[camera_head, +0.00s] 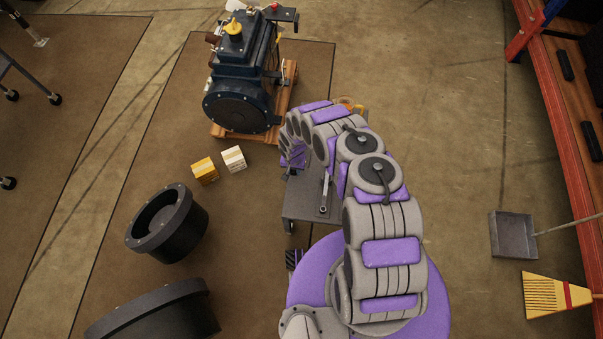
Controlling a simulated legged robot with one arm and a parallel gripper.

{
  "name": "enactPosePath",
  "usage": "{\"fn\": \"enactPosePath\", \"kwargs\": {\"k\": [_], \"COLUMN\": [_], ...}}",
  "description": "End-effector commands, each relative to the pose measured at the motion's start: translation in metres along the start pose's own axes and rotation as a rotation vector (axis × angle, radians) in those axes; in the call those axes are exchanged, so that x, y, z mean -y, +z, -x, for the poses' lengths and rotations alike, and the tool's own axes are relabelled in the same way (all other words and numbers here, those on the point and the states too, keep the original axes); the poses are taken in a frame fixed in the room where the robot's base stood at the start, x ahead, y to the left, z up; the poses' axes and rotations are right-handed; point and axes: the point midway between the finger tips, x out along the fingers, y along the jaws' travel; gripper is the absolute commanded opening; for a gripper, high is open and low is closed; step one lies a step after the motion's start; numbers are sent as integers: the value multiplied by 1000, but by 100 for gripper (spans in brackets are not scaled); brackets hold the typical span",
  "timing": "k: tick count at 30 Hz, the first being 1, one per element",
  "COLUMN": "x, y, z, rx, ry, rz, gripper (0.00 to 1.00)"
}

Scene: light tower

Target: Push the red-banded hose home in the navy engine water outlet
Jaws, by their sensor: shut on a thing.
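The navy engine (240,75) sits on a wooden pallet (285,98) at the top middle. Its round dark flywheel housing (238,108) faces me, and a yellow cap (234,28) stands on top. I cannot pick out the water outlet among the small fittings. My purple and grey arm arches up from the lower right and bends down at its far end. My gripper (292,165) is small there, over the grey cart, below and right of the engine and apart from it. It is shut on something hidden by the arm. I cannot make out the red-banded hose.
A grey cart (303,203) with a wrench (324,192) on it stands under my arm. Yellow (205,170) and white (233,159) boxes lie near the pallet. Large black flanged rings (187,219) stand lower left. A dustpan (513,235) and broom (552,296) lie right.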

Motion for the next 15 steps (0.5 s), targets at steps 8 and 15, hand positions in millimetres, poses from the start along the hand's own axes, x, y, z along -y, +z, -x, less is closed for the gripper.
{"fn": "enactPosePath", "kwargs": {"k": [8, 15], "x": [-20, -32], "y": [-4, -5], "z": [-2, -27], "rx": [0, 2], "ry": [1, -1], "rz": [1, 2], "gripper": [0, 0]}}
